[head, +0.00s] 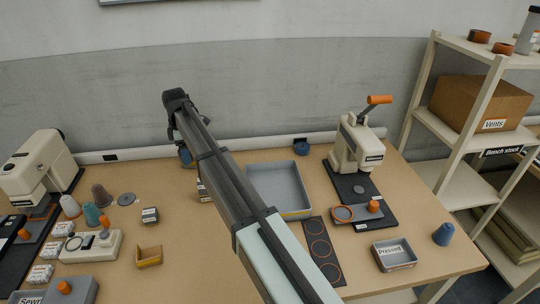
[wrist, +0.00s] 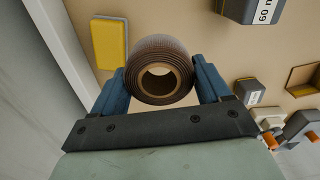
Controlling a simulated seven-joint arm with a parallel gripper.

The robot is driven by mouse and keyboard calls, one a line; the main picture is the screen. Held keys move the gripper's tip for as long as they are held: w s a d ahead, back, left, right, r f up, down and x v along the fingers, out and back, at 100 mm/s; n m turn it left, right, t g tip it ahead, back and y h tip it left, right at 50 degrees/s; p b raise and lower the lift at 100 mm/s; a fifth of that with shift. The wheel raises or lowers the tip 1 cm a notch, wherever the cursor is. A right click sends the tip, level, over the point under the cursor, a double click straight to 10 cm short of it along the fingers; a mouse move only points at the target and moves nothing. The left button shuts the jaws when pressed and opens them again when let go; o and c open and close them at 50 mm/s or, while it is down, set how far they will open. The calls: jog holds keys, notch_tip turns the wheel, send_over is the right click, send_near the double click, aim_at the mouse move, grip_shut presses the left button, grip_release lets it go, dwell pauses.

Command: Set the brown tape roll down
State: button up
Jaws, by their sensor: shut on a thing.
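The brown tape roll (wrist: 160,50) is in the wrist view, a ribbed dark-brown ring with a lighter core. My gripper (wrist: 160,68) is shut on it, with one blue finger on each side. The roll's open end faces the wrist camera. Tan tabletop shows behind it; I cannot tell whether the roll touches it. My arm hides the roll there.
A grey tray (head: 278,182) stands right of my arm, with a hand press (head: 354,145) beyond it. A dark strip with orange rings (head: 320,249) lies in front. Left are a yellow bin (head: 149,257) and small dark box (head: 150,215). The wrist view shows a yellow-and-grey block (wrist: 108,42).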

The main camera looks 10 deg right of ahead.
aim_at(272, 154)
jog(key=w+d+m, duration=0.2)
jog(key=w+d, duration=0.1)
jog(key=d, duration=0.8)
jog(key=w+d+m, duration=0.1)
jog(key=w+d, duration=0.3)
jog(key=d, duration=0.7)
jog(key=w+d+m, duration=0.2)
jog(key=w+d, duration=0.1)
jog(key=d, duration=0.8)
jog(key=f, duration=0.9)
jog(key=shift+w+a+f, duration=0.15)
jog(key=shift+w+f, duration=0.2)
jog(key=shift+w, duration=0.05)
jog(key=shift+f, duration=0.15)
jog(key=o, duration=1)
notch_tip(272, 154, up, 12)
jog(key=shift+r, duration=0.15)
